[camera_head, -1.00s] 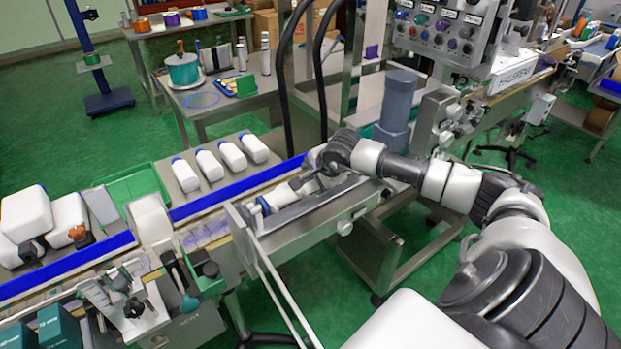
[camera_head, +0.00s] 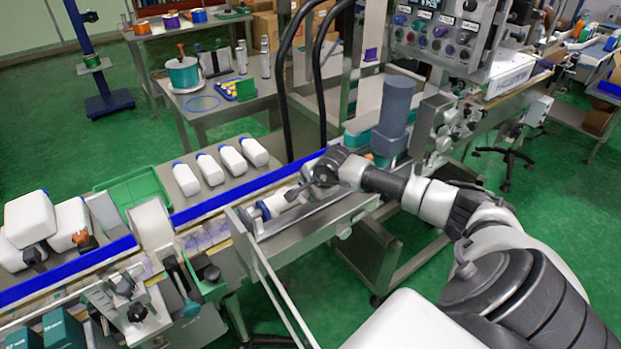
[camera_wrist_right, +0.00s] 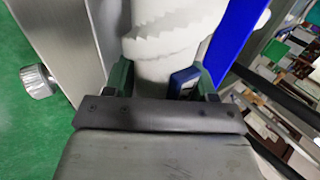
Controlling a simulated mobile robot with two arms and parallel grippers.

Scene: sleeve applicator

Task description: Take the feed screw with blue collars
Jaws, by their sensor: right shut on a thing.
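The feed screw (camera_head: 282,202) is a white, ridged shaft with a blue collar at its near end. It lies along the steel guard channel (camera_head: 320,221) beside the conveyor in the head view. My right gripper (camera_head: 306,187) is over the screw, reaching in from the right. In the right wrist view the white screw (camera_wrist_right: 168,40) stands between the two fingers of my right gripper (camera_wrist_right: 163,82), with a blue collar part by the right finger. The gripper is shut on it. The screw's far end is hidden by my wrist. My left gripper is out of view.
The conveyor with a blue rail (camera_head: 235,193) runs alongside the channel. A grey cylindrical post (camera_head: 396,108) and the control panel (camera_head: 445,35) stand close to my right arm. A green tray (camera_head: 133,191) is at left.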

